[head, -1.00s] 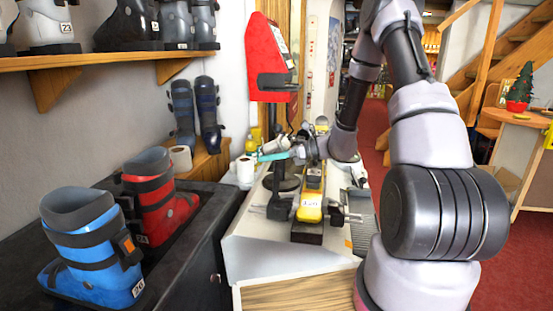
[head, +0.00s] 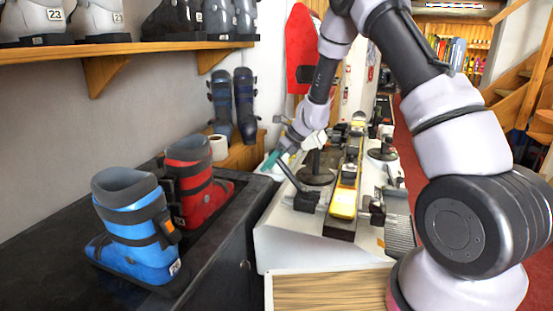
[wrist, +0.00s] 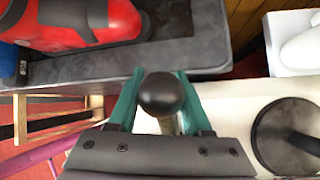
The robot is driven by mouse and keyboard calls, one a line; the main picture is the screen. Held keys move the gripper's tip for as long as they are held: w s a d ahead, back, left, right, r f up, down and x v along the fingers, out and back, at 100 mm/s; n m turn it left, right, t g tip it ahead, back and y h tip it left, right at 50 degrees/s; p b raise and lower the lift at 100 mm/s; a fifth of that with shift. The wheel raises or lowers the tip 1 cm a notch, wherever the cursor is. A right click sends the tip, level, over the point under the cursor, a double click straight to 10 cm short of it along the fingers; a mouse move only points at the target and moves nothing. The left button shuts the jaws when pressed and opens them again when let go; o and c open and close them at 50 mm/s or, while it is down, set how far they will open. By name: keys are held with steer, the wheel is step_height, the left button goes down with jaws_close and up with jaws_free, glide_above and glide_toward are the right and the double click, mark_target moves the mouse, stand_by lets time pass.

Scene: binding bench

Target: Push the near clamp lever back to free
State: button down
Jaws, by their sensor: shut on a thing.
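The near clamp's dark left jaw (head: 306,202) stands beside the front end of a yellow ski (head: 344,203) on the bench, with its other jaw (head: 372,212) to the right. The clamp lever (head: 287,177) slants up and left from the left jaw. My gripper (head: 270,161) is at the lever's upper end, left of the ski. In the wrist view, the lever's round black knob (wrist: 160,94) sits between the teal fingers of my gripper (wrist: 160,100), which is shut on it. The knob hides most of the rod below it.
A blue boot (head: 130,225) and a red boot (head: 192,180) stand on the dark counter (head: 215,245) to the left. A round black stand base (head: 314,177) is just behind the near clamp, and shows in the wrist view (wrist: 290,140). A wall shelf (head: 120,50) holds more boots.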

steer(key=shift+w+d+f, duration=0.1)
steer(key=shift+d+f, duration=0.05)
steer(key=shift+f, duration=0.35)
steer(key=shift+w+d+f, duration=0.1)
steer(key=shift+f, duration=0.35)
steer(key=shift+w+a+r, duration=0.1)
steer(key=shift+a+r, duration=0.05)
steer(key=shift+r, duration=0.05)
stand_by(0.3)
steer(key=shift+c, duration=1.8)
jaws_free()
steer(key=shift+a, duration=0.1)
steer(key=v, duration=1)
steer(key=shift+d+r, duration=0.25)
steer(key=shift+r, duration=0.05)
